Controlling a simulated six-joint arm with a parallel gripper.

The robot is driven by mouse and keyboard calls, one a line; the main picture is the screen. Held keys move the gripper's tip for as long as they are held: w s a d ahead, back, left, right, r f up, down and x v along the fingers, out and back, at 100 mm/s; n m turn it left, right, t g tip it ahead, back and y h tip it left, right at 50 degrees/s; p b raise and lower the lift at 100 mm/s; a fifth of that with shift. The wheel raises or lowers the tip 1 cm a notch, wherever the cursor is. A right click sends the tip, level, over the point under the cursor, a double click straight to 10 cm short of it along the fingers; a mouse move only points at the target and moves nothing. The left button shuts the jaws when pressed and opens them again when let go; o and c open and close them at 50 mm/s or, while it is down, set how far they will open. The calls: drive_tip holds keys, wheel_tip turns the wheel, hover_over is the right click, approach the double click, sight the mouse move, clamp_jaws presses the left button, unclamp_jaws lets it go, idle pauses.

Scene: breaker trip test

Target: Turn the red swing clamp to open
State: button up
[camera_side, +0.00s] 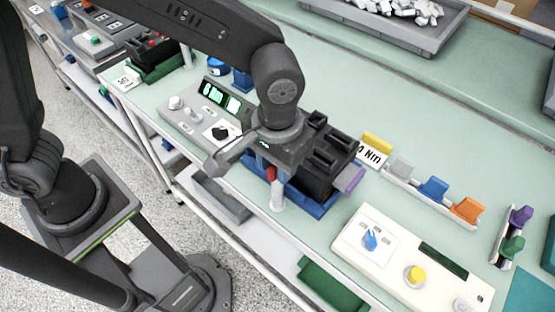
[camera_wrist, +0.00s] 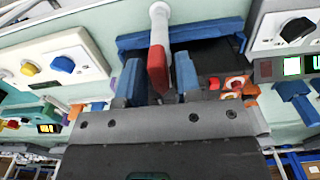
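The red swing clamp (camera_wrist: 157,70) shows in the wrist view as a red block on a pale grey-white post (camera_wrist: 159,28). In the side view the post (camera_side: 278,193) stands at the front edge of the blue fixture, and only a bit of red shows at its top. My gripper (camera_wrist: 159,78) is open, its two blue-tipped fingers on either side of the red part with small gaps visible. In the side view my wrist hides most of the clamp and the fingertips. The black breaker block (camera_side: 322,150) sits in the blue fixture (camera_side: 318,206).
A cream panel (camera_side: 392,262) with blue and yellow knobs lies to the right. A grey meter panel (camera_side: 188,122) with green displays lies to the left. A row of coloured clips (camera_side: 433,189) and a yellow-topped label (camera_side: 374,148) stand behind right.

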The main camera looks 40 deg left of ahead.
clamp_jaws()
drive_tip(key=shift+m, duration=0.3)
drive_tip(key=m, duration=1.1)
drive_tip(key=shift+m, duration=0.4)
drive_tip(key=m, duration=0.5)
drive_tip(key=shift+m, duration=0.4)
drive_tip(key=shift+o, duration=1.1)
unclamp_jaws()
